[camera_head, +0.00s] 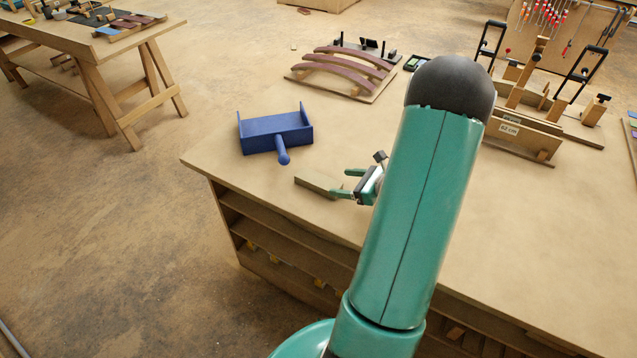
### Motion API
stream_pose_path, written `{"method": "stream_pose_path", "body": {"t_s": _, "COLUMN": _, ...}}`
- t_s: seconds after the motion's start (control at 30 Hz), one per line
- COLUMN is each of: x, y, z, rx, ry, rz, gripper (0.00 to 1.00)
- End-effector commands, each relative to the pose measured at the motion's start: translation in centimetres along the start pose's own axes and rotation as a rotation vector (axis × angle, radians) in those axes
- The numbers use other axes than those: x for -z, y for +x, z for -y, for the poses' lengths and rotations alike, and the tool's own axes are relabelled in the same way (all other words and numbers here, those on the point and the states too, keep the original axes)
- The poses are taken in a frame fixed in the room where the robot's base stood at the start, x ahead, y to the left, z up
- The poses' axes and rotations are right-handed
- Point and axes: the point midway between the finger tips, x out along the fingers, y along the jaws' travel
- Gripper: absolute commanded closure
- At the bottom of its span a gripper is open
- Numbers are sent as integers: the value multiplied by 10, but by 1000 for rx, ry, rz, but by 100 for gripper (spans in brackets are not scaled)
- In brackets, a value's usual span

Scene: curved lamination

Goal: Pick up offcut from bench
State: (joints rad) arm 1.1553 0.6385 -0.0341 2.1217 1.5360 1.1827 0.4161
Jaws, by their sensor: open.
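The offcut, apparently the small flat tan wood piece (316,184), lies on the bench (460,235) near its front left part. My gripper (340,183) is just to the right of this piece, with its two green fingers apart and pointing left toward it. The lower finger overlaps the right end of the piece in the picture. I cannot tell whether they touch. My green arm covers part of the bench to the right of the gripper.
A blue dustpan-like tray (275,132) with a handle stands behind and left of the gripper. Curved dark strips on a board (345,72) lie at the back. Wooden clamping forms (520,135) stand at the right. The bench's left corner is clear.

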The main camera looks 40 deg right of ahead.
Motion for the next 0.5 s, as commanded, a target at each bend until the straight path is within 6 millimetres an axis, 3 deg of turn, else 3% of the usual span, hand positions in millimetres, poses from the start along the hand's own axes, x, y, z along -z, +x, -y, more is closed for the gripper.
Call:
{"method": "stream_pose_path", "body": {"t_s": 0.1, "x": 0, "y": 21, "z": 0, "rx": -3, "ry": -2, "rz": 0, "gripper": 29}}
{"method": "stream_pose_path", "body": {"t_s": 0.37, "x": 0, "y": 40, "z": -1, "rx": -2, "ry": -3, "rz": -1, "gripper": 29}}
{"method": "stream_pose_path", "body": {"t_s": 0.5, "x": -3, "y": 58, "z": -2, "rx": -5, "ry": -3, "rz": 0, "gripper": 29}}
